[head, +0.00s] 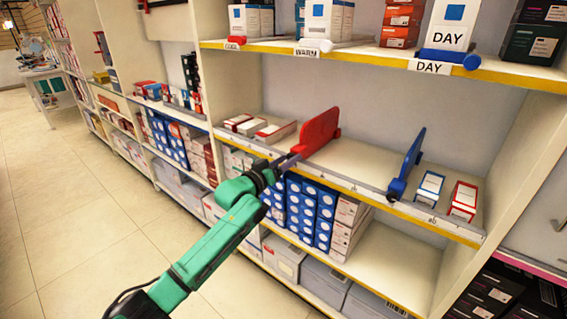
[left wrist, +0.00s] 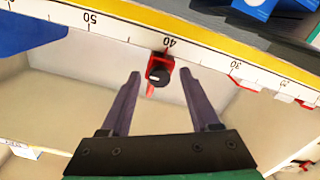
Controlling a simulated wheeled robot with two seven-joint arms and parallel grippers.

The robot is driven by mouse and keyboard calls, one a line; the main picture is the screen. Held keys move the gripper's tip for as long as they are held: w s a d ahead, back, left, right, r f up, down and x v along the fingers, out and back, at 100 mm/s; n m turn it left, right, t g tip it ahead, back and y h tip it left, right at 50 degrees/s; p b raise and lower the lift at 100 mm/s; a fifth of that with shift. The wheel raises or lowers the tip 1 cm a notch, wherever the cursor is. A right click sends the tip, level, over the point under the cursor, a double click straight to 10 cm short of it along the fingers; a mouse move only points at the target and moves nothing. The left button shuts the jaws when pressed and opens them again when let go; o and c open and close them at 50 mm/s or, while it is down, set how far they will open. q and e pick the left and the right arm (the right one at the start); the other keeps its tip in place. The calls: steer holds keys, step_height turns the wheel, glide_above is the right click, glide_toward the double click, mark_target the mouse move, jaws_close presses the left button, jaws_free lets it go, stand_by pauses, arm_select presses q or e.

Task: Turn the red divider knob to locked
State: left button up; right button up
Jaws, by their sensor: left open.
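The red divider (head: 319,131) stands upright on the middle shelf in the head view. Its black knob (left wrist: 157,73) sits in a red clamp (left wrist: 162,58) on the shelf-edge rail near the 40 mark in the left wrist view. A pale line shows on the knob's face; which setting it marks is not readable. My left gripper (head: 290,158) is open at the shelf edge by the foot of the red divider. In the left wrist view its two fingers (left wrist: 161,72) appear on either side of the knob, with gaps; contact is not visible. The gripper largely hides the knob in the head view.
A blue divider (head: 408,163) stands to the right on the same shelf, with small boxes (head: 430,187) beyond it. White-and-red boxes (head: 272,131) lie left of the red divider. The floor (head: 75,215) at left is clear.

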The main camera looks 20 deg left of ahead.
arm_select(q)
steer(key=v, duration=1.4)
steer(key=shift+s+p, duration=0.25)
steer(key=shift+p, duration=0.15)
arm_select(e)
steer(key=shift+s+a, duration=0.15)
steer(key=shift+s, duration=0.4)
arm_select(q)
steer(key=shift+a+f, duration=0.1)
arm_select(e)
steer(key=shift+d, duration=0.2)
